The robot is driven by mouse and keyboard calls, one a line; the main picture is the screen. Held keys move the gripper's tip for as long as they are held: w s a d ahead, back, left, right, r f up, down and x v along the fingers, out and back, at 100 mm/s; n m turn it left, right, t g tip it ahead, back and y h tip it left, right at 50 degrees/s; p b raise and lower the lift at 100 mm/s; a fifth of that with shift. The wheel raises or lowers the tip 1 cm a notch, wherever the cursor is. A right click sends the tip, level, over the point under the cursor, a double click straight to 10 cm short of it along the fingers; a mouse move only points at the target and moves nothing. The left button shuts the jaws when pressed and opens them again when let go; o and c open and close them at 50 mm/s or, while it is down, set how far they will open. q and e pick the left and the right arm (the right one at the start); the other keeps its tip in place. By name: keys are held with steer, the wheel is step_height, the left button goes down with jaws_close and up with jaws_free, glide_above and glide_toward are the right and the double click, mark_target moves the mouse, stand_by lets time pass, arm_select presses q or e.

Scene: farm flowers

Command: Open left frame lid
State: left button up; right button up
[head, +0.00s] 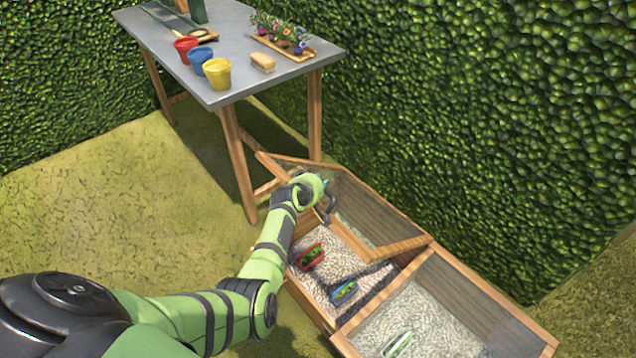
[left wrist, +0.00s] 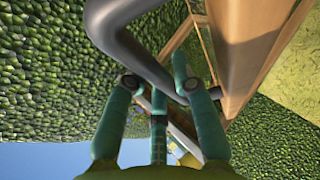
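The left frame lid (head: 378,208), a wood-edged clear panel, stands tilted up at the back of the left cold frame (head: 308,297), whose gravel bed shows below. My left gripper (head: 322,190) is at the lid's front edge, by its dark curved handle (head: 327,212). In the left wrist view, the green fingers of the gripper (left wrist: 158,80) are spread around the grey handle (left wrist: 135,50), which runs between them; the lid's wooden edge (left wrist: 250,45) is just to the right. Whether the fingers clamp the handle is unclear. My right gripper is not seen.
Red (head: 311,257) and blue (head: 344,292) planters sit in the left frame. A table (head: 240,75) with coloured pots and a flower tray stands behind. A hedge (head: 480,110) closes the back.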

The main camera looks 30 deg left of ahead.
arm_select(q)
steer(key=shift+o, duration=1)
steer(key=shift+d+f, duration=0.1)
steer(key=a+v, duration=0.1)
steer(key=v, duration=1.1)
steer(key=shift+d, duration=0.45)
